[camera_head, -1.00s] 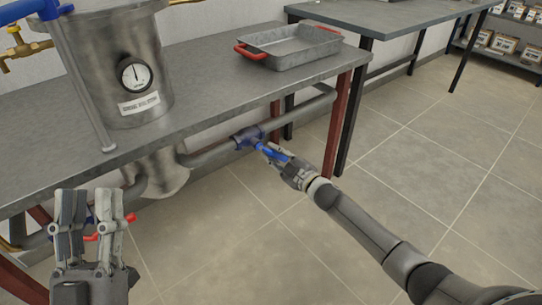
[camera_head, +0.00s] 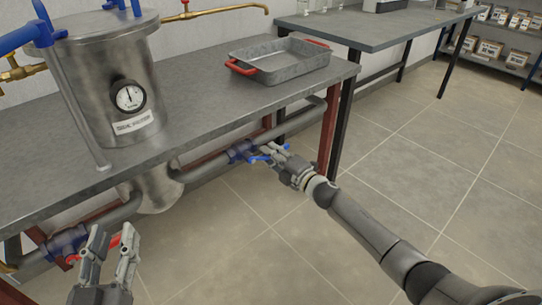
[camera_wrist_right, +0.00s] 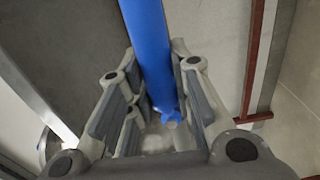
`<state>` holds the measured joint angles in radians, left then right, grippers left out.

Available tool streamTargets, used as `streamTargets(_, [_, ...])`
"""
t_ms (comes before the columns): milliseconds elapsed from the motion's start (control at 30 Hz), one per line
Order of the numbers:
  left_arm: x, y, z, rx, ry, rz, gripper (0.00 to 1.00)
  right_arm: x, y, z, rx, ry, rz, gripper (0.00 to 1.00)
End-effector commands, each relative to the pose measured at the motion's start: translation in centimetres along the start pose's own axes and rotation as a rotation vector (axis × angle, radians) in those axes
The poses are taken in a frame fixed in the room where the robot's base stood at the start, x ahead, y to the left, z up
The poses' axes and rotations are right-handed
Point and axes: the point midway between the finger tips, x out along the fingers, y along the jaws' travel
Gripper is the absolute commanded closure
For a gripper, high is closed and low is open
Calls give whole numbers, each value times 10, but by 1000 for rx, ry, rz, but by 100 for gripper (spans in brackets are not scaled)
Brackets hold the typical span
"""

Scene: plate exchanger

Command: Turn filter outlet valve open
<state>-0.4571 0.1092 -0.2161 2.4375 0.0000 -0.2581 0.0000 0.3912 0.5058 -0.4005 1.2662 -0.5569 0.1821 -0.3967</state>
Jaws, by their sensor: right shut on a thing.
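The valve with the blue handle (camera_head: 241,151) sits on the grey pipe below the table, right of the filter vessel (camera_head: 105,85). In the head view its blue lever (camera_head: 260,158) stands out beside the pipe, slanting up to the right, roughly along it. My right gripper (camera_head: 276,152) is shut on this lever. My left gripper (camera_head: 113,232) is open and empty at the lower left, in front of another valve.
That other valve (camera_head: 66,242), with a red lever (camera_head: 112,242), is on the lower left pipe. A metal tray with red handles (camera_head: 280,65) rests on the table (camera_head: 205,92). A red table leg (camera_head: 328,125) stands right of my right gripper. The floor is clear.

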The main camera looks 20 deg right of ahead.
Motion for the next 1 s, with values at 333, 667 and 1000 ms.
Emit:
streamTargets(333, [0, -1, 5, 1, -28, -2, 63, 0, 2, 0, -50, 1, -1, 100])
streamTargets(667, [0, -1, 5, 1, -27, -2, 63, 0, 2, 0, -50, 1, -1, 72])
streamTargets(1000, [0, -1, 4, 1, -25, -2, 63, 0, 2, 0, -43, 1, 0, 56])
